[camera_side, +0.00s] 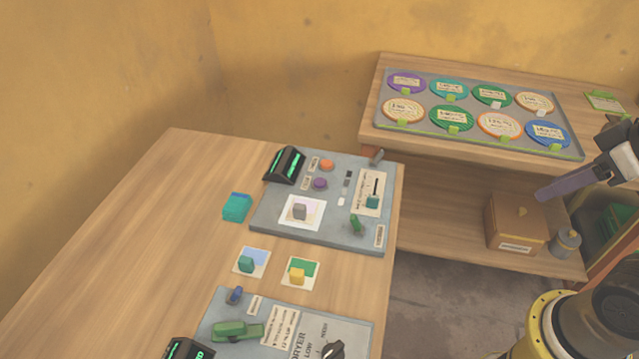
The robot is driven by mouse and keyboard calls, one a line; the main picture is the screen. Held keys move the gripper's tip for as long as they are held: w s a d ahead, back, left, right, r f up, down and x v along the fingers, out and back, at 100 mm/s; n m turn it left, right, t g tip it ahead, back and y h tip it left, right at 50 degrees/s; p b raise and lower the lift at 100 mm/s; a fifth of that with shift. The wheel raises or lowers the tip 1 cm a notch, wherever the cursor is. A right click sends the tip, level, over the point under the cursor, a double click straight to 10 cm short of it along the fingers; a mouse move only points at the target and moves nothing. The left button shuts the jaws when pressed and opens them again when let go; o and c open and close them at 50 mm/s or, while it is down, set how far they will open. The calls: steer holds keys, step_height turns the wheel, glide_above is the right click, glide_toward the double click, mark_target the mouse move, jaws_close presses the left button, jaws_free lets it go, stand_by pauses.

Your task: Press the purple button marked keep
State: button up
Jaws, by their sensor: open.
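The purple button (320,184) is a small round knob on the upper part of the grey press panel (272,222), on the wooden table. A small label (306,182) stands just left of it; its lettering is too small to read. An orange button (327,165) sits just behind it with its own label. My gripper (590,178) is partly in view at the right edge, open, well right of the panel and apart from the button. Its fingers are only partly clear.
A dark display (285,164) with green digits stands left of the buttons. A white plate with a grey block (299,211), a green lever (356,224) and a teal slider (372,201) share the panel. A second panel (290,325) is nearer. A shelf holds a tray (472,127) of colored discs.

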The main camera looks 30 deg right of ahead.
jaws_close()
stand_by(1.5)
